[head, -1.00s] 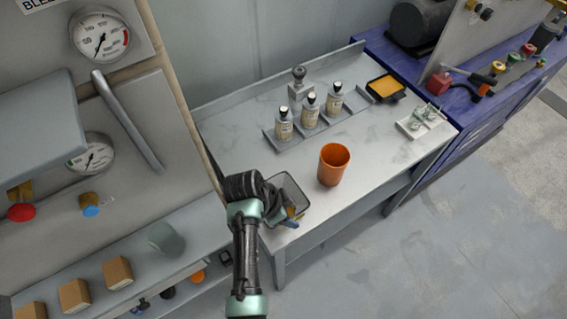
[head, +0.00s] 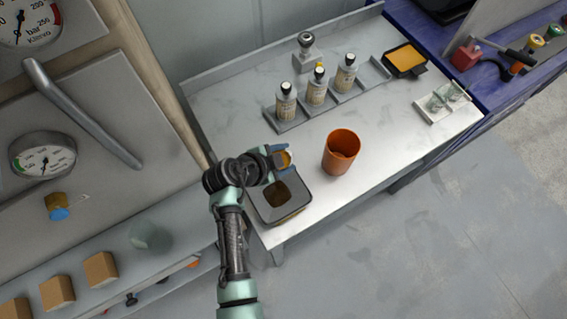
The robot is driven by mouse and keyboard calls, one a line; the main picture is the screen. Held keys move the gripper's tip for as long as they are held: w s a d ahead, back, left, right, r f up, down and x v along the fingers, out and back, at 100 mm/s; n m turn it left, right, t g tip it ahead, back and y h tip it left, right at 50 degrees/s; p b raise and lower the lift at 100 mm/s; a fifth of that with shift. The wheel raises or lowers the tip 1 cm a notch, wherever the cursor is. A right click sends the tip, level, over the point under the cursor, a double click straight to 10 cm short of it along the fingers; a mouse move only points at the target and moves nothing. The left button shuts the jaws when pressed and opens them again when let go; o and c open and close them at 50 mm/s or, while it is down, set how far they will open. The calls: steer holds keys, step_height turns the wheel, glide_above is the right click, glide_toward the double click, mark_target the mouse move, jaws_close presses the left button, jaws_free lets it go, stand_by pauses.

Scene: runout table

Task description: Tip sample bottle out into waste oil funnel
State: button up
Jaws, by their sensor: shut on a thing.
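My gripper (head: 283,160) has blue fingertips and is shut on a small amber, round-ended thing (head: 283,159), which looks like the sample bottle lying tilted or on its side. Its full shape and mouth are hidden by the fingers. It is just above the far edge of a square, dark-rimmed container (head: 300,206), which looks like the waste oil funnel, at the near left corner of the table. A dark brown patch (head: 277,194) shows inside the container. I cannot tell whether anything is flowing from the bottle.
An orange cup (head: 341,151) stands right of the gripper. Several white bottles with dark caps (head: 316,92) stand in a grey rack behind. A black tray with an orange pad (head: 404,60) and a white tray of glassware (head: 446,101) are farther right. A gauge panel (head: 75,120) is left.

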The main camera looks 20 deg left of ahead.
steer(key=shift+w+m+t+b, duration=0.2)
steer(key=shift+t+b, duration=0.55)
steer(key=shift+b, duration=0.75)
steer(key=shift+w+m+t+b, duration=0.15)
steer(key=shift+t+b, duration=0.6)
steer(key=shift+b, duration=0.75)
steer(key=t+b, duration=0.1)
steer(key=b, duration=0.3)
steer(key=t+b, duration=0.1)
steer(key=b, duration=0.3)
steer(key=shift+w+r+m, duration=0.1)
steer(key=shift+r+m, duration=0.15)
steer(key=shift+r, duration=0.15)
steer(key=t+b, duration=0.1)
steer(key=b, duration=0.3)
steer(key=t+b, duration=0.1)
steer(key=b, duration=0.2)
steer(key=shift+w+a+r+m+t+b, duration=0.1)
steer(key=shift+w+r+m+t+b, duration=0.05)
steer(key=shift+r+m+t+b, duration=0.2)
steer(key=shift+r+t+b, duration=0.25)
steer(key=shift+r+b, duration=0.15)
steer(key=shift+b, duration=0.5)
steer(key=shift+h, duration=0.3)
